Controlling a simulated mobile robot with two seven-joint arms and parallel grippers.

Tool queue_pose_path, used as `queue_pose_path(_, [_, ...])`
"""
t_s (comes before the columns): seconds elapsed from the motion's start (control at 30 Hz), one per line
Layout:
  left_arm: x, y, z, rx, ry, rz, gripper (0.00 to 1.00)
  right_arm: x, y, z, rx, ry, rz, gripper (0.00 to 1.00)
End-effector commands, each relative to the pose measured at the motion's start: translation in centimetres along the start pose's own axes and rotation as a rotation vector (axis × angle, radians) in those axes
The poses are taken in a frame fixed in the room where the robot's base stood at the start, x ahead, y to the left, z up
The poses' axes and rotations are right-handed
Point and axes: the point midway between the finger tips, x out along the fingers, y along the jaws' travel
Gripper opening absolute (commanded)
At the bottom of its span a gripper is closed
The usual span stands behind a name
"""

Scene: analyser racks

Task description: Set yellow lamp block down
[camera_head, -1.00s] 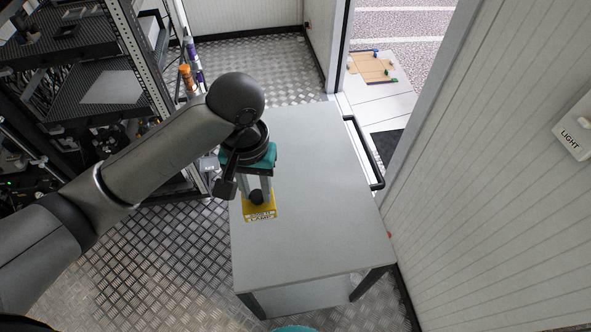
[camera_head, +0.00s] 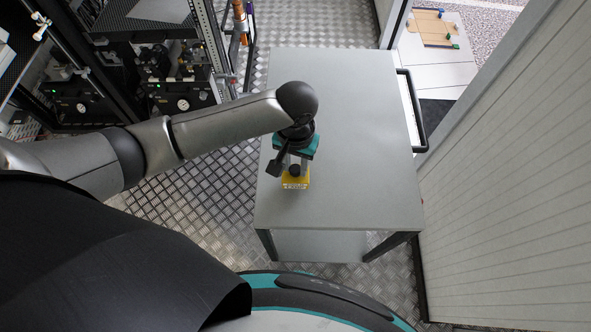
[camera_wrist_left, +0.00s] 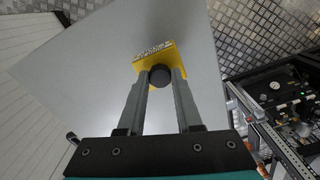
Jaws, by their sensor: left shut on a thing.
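The yellow lamp block (camera_head: 296,182) has lettering on its face and a black round knob (camera_wrist_left: 160,75) on top. My left gripper (camera_head: 293,168) is shut on the block at the knob and points down at the grey table (camera_head: 350,130). In the left wrist view the two fingers (camera_wrist_left: 160,88) close on either side of the knob, and the yellow block (camera_wrist_left: 157,55) lies beyond them over the table surface. I cannot tell whether its underside touches the table. My right gripper is not in view.
The rest of the table top is clear. A black handle (camera_head: 412,110) runs along its right side, by an open doorway. Racks of equipment (camera_head: 170,70) stand at the back left. A panelled wall (camera_head: 510,180) is at the right.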

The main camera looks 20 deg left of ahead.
Motion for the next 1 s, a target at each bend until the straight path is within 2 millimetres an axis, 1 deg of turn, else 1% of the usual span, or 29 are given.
queue_pose_path(0.03, [1.1,0.0,0.1,-0.001,-0.002,-0.001,0.00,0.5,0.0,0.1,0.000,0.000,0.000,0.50])
queue_pose_path(0.1, [2.2,0.0,0.0,-0.002,-0.002,-0.001,0.00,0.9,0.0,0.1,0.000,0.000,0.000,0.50])
queue_pose_path(0.17, [2.9,0.0,0.0,-0.001,-0.001,-0.002,0.00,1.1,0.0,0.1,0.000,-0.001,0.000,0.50])
queue_pose_path(0.43, [2.9,0.0,0.0,-0.001,0.000,0.000,0.00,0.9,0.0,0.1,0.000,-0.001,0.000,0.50])
queue_pose_path(0.57, [3.3,0.1,0.0,-0.001,-0.001,0.001,0.00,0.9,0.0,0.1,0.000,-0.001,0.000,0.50])
queue_pose_path(0.6, [3.2,0.0,0.0,0.000,0.000,0.001,0.38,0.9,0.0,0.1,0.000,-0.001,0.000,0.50])
queue_pose_path(0.83, [3.2,0.0,0.0,-0.001,-0.001,0.000,0.64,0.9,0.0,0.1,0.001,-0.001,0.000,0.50])
queue_pose_path(1.0, [3.2,0.0,0.0,-0.001,0.000,0.000,0.64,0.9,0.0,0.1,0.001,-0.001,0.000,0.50])
